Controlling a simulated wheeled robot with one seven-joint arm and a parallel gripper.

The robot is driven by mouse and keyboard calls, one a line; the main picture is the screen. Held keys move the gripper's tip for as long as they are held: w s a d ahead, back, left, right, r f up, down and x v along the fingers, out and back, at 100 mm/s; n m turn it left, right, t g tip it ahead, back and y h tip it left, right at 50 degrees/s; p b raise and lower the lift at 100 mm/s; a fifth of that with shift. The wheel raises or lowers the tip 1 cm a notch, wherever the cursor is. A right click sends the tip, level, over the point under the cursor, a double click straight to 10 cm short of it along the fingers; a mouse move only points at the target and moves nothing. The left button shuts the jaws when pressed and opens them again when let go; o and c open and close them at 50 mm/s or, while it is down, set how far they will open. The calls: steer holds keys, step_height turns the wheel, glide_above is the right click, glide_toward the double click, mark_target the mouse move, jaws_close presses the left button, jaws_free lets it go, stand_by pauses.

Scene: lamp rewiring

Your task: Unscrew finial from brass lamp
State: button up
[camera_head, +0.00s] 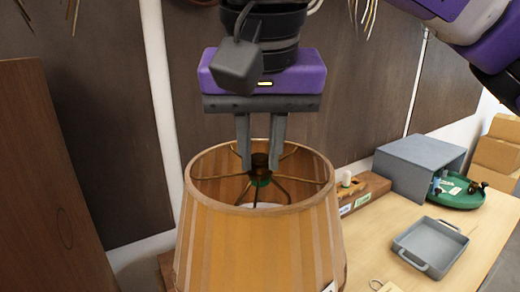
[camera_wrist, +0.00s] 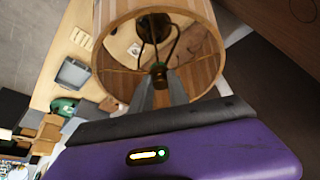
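The lamp's tan pleated shade (camera_head: 262,245) stands upright with its open top facing up. Thin brass spokes run from its rim to the middle. The small dark finial (camera_head: 260,161) sits at the hub, above a green part. My gripper (camera_head: 260,166) points straight down into the shade's top, its two grey fingers apart on either side of the finial. The finial fills most of the gap, but I cannot tell whether the fingers touch it. The wrist view shows the finial (camera_wrist: 158,70) between the fingertips, with the shade (camera_wrist: 112,80) around them. The lamp's base is hidden.
On the wooden table to the right are a grey tray (camera_head: 432,228) with handles, a grey open box (camera_head: 418,160), a green round dish (camera_head: 456,199) with small parts, and a wooden block (camera_head: 362,192). A tall brown panel (camera_head: 45,185) stands close at left.

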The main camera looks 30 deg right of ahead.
jaws_close()
steer(key=n+y+p, duration=0.1)
steer(key=n, duration=0.3)
steer(key=n+y+p, duration=0.1)
steer(key=n, duration=0.1)
steer(key=shift+d+r+n+t+y+p, duration=0.15)
steer(key=shift+d+n+t+y+p, duration=0.15)
steer(key=shift+d+p, duration=0.05)
steer(key=shift+n, duration=0.7)
steer(key=n, duration=0.1)
steer(key=n+y+p, duration=0.1)
steer(key=n+p, duration=0.1)
steer(key=shift+d+n+y, duration=0.25)
steer(key=shift+n+y, duration=0.15)
steer(key=n, duration=0.2)
steer(key=n+g+y, duration=0.1)
steer(key=n, duration=0.1)
steer(key=shift+w+d+g, duration=0.15)
steer(key=shift+w+g, duration=0.05)
steer(key=shift+g, duration=0.1)
steer(key=shift+n, duration=0.3)
